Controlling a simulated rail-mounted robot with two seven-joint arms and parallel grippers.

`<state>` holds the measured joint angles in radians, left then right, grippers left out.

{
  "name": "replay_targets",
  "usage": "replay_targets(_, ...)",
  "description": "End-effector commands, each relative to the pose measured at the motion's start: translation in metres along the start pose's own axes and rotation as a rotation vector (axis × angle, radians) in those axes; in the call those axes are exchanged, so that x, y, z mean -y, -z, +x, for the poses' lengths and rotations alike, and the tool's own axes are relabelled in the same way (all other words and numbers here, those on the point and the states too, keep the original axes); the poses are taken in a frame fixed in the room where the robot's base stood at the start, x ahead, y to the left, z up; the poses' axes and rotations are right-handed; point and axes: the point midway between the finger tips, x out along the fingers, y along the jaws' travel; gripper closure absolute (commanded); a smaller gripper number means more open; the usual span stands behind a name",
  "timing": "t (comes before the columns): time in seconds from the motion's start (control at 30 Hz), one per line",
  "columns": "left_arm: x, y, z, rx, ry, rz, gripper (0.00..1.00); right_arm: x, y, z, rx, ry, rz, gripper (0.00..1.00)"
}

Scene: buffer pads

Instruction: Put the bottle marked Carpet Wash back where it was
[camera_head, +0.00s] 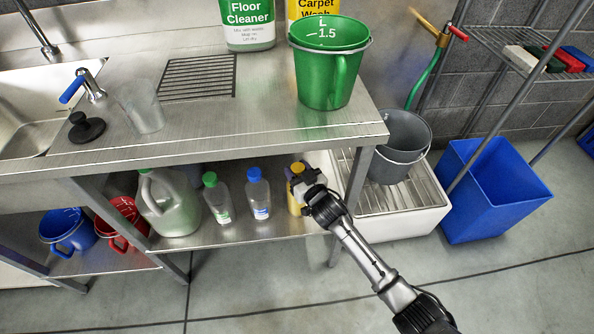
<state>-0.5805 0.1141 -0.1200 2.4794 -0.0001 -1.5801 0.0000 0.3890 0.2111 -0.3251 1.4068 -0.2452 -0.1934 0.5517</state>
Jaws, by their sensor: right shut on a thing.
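My right gripper (301,182) reaches in over the lower shelf and is shut on a small bottle with a yellow cap and yellow label (295,207). The bottle is upright near the right end of the lower shelf, and the gripper hides most of it. I cannot read its label or tell whether its base touches the shelf. A large yellow label reading Carpet Wash (313,8) shows at the back of the counter, partly behind a green bucket (327,85). My left gripper is not in view.
A blue-capped bottle (258,197), a green-capped bottle (217,200) and a large jug (170,205) stand left on the lower shelf (230,236). A table leg (357,180), grey bucket (399,148) and white basin (415,222) are to the right. The counter edge overhangs the shelf.

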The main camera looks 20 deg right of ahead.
Motion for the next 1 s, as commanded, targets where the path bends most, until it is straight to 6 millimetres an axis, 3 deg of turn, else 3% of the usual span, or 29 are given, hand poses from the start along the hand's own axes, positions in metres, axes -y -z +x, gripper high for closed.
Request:
replay_targets(0.1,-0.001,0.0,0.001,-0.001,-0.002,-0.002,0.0,0.0,0.0,0.001,-0.005,0.001,0.001,1.0)
replay_targets(0.13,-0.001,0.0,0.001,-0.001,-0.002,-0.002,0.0,0.0,-0.003,0.0,0.0,0.0,0.001,0.56)
replay_targets(0.4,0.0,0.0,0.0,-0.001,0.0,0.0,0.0,0.0,-0.002,0.0,0.0,0.0,0.0,0.3)
replay_targets(0.73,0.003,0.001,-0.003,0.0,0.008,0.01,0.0,0.0,0.001,-0.003,0.001,0.0,0.0,0.3)
replay_targets(1.0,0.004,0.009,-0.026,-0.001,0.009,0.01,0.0,0.0,0.003,-0.045,0.003,0.0,0.001,0.3)
